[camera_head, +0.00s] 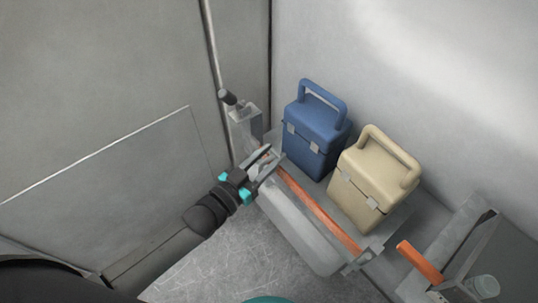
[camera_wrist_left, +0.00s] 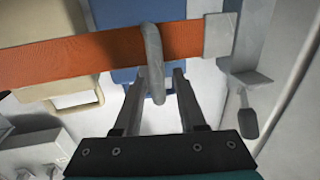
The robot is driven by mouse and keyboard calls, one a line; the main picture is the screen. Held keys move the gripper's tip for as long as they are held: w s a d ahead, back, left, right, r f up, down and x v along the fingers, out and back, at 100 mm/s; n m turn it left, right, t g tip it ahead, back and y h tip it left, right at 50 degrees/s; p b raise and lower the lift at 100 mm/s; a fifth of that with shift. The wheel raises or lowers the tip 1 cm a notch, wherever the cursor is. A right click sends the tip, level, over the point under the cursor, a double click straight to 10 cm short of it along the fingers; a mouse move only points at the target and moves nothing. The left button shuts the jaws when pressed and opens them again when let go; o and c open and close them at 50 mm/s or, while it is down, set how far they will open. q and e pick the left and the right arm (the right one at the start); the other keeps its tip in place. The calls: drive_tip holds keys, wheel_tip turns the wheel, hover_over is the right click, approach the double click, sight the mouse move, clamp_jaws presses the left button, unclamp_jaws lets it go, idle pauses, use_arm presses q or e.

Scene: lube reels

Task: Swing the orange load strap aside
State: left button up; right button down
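The orange load strap (camera_head: 318,210) runs across the front of a grey shelf, before a blue case and a beige case. In the left wrist view the strap (camera_wrist_left: 80,62) crosses the picture and ends at a pale end plate (camera_wrist_left: 219,35) on the right. A grey curved handle (camera_wrist_left: 152,60) stands out from the strap near that end. My left gripper (camera_head: 268,160) is at the strap's left end in the head view. In the wrist view its fingers (camera_wrist_left: 158,78) are apart, with the handle's lower end between them; contact cannot be told. My right gripper is not in view.
The blue case (camera_head: 313,130) and beige case (camera_head: 372,180) stand on the shelf (camera_head: 300,228) behind the strap. A grey bracket (camera_head: 244,125) and a pole (camera_head: 212,50) are at the left. The floor in front is clear.

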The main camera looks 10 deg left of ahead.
use_arm(q)
clamp_jaws()
drive_tip(key=shift+w+a, duration=0.1)
drive_tip(key=shift+a, duration=0.05)
idle(1.0)
